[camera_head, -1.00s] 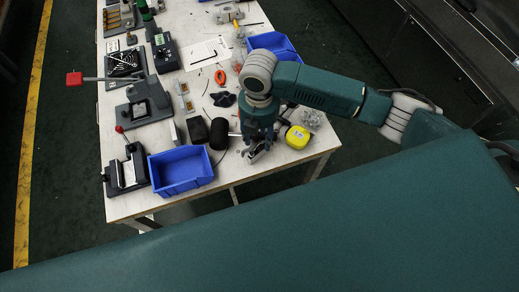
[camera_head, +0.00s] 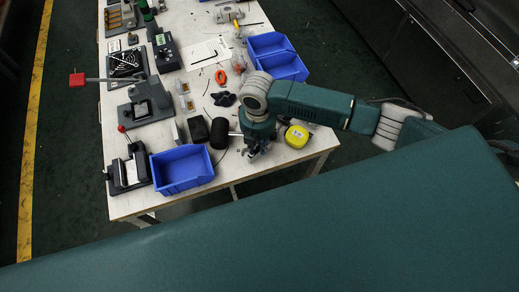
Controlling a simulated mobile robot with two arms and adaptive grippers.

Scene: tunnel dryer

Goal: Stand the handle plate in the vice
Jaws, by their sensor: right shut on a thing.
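My right gripper (camera_head: 256,153) points down low over the near right part of the table. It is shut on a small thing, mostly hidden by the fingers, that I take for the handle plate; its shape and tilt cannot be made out. I cannot say surely which fixture is the vice. A dark fixture with a pale slab (camera_head: 127,172) and a red-knobbed lever stands at the near left. My left gripper is not in view.
A blue bin (camera_head: 181,169) stands left of the gripper. A black cylinder (camera_head: 219,132) and a yellow tape measure (camera_head: 297,136) flank it closely. More blue bins (camera_head: 281,65) stand at the right edge. Several dark fixtures line the left side. A red-tipped bar (camera_head: 77,79) sticks out leftward.

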